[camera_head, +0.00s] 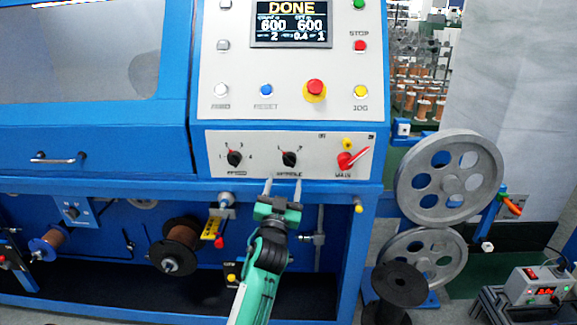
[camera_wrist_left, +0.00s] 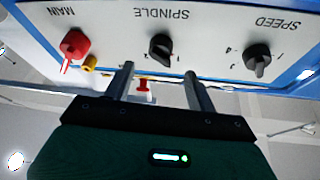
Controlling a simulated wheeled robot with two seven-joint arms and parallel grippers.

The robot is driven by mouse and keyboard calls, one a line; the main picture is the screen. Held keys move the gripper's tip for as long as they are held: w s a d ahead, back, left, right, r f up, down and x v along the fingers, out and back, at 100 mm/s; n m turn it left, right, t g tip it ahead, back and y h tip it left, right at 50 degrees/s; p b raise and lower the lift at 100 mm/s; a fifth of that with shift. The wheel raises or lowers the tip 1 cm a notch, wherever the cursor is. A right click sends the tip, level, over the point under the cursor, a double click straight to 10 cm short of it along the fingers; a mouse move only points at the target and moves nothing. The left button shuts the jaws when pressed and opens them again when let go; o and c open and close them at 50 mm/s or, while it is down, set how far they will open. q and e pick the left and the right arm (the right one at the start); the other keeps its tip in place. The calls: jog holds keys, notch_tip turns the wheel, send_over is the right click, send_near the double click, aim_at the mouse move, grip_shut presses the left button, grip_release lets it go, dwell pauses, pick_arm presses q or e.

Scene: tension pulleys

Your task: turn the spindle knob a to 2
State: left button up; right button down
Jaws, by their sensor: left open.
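The black spindle knob (camera_head: 289,157) is on the pale lower panel, between the speed knob and the red main switch. Its pointer seems to lean up and to the left, towards the 1 mark, but it is small. In the left wrist view, which is upside down, the spindle knob (camera_wrist_left: 162,47) is just beyond the fingertips. My left gripper (camera_head: 283,184) is open and empty, just below the knob, its two fingers apart and pointing up at the panel. It also shows in the left wrist view (camera_wrist_left: 158,75). My right gripper is out of view.
The speed knob (camera_head: 235,158) is left of the spindle knob and the red main switch (camera_head: 350,159) is right of it. A blue ledge (camera_head: 230,187) runs below the panel. Above are buttons, a red emergency stop (camera_head: 315,88) and a screen (camera_head: 291,24) reading DONE.

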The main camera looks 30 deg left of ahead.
aim_at(288, 164)
pick_arm(q)
jog(key=x, duration=0.6)
jog(key=shift+w+a+r, duration=0.15)
jog(key=shift+w, duration=0.2)
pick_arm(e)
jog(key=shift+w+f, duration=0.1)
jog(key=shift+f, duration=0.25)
pick_arm(q)
jog(key=c, duration=1)
